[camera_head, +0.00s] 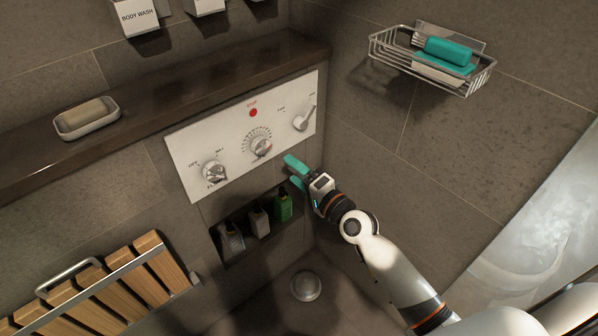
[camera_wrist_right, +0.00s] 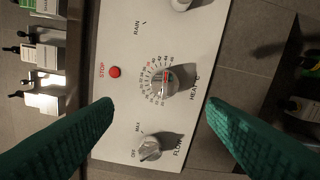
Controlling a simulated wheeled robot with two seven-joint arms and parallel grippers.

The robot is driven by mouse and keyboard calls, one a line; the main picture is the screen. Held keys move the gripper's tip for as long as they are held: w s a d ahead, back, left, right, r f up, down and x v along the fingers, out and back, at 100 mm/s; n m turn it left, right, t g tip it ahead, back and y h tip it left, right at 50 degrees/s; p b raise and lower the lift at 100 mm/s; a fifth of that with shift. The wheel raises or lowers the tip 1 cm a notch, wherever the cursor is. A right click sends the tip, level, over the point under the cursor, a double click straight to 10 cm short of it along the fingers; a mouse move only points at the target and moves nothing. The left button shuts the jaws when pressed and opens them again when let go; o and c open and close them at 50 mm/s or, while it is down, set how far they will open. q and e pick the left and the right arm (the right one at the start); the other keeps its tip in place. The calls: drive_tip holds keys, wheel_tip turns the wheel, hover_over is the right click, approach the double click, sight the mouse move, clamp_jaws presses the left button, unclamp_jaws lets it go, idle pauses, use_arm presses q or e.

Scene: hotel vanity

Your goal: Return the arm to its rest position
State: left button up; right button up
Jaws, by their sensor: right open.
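My right gripper (camera_head: 294,172) is in the head view, in front of the wall below the right part of the white control panel (camera_head: 185,150). Its green fingers are apart with nothing between them. In the right wrist view the two fingers (camera_wrist_right: 160,112) frame the panel, with the heat dial (camera_wrist_right: 163,82) and the flow knob (camera_wrist_right: 149,149) between them, and touch neither. The panel also carries a red stop button (camera_head: 253,112) and a lever knob (camera_head: 303,120) at its right end. My left gripper does not show.
Below the panel, a wall niche holds several bottles (camera_head: 259,221). A dark ledge (camera_head: 190,88) above carries a soap dish (camera_head: 87,118). A wire basket (camera_head: 432,62) hangs on the right wall. A slatted wooden seat (camera_head: 101,291) is at lower left. A round silver drain (camera_head: 306,286) lies below the gripper.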

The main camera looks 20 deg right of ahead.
drive_tip(key=shift+s+d, duration=0.15)
drive_tip(key=shift+s, duration=0.2)
drive_tip(key=s+d+f+n+g+h+p, duration=0.1)
drive_tip(key=s+f+g+h, duration=0.1)
drive_tip(key=f, duration=0.8)
drive_tip(key=s+d+f+n+g+h, duration=0.1)
drive_tip(key=s+f+n+g, duration=0.1)
drive_tip(key=f, duration=0.8)
drive_tip(key=s+d+f+n+g+h+p, duration=0.1)
drive_tip(key=s+f+n+g, duration=0.1)
drive_tip(key=s+f, duration=0.45)
drive_tip(key=s+d+f+n+g+h, duration=0.1)
drive_tip(key=s+f+g, duration=0.1)
drive_tip(key=s+f, duration=0.45)
drive_tip(key=s+f+n+g, duration=0.2)
drive_tip(key=s+f, duration=0.3)
drive_tip(key=s, duration=0.5)
drive_tip(key=s+f+n+g+h+p, duration=0.1)
drive_tip(key=s+f+n+g, duration=0.2)
drive_tip(key=s+f, duration=0.3)
drive_tip(key=s+f+n+g, duration=0.2)
drive_tip(key=s+f, duration=0.3)
drive_tip(key=s, duration=0.9)
drive_tip(key=shift+s+d+f+n+g, duration=0.15)
drive_tip(key=shift+d+f+n+g, duration=0.1)
drive_tip(key=shift+n+g, duration=0.25)
drive_tip(key=shift+d, duration=0.1)
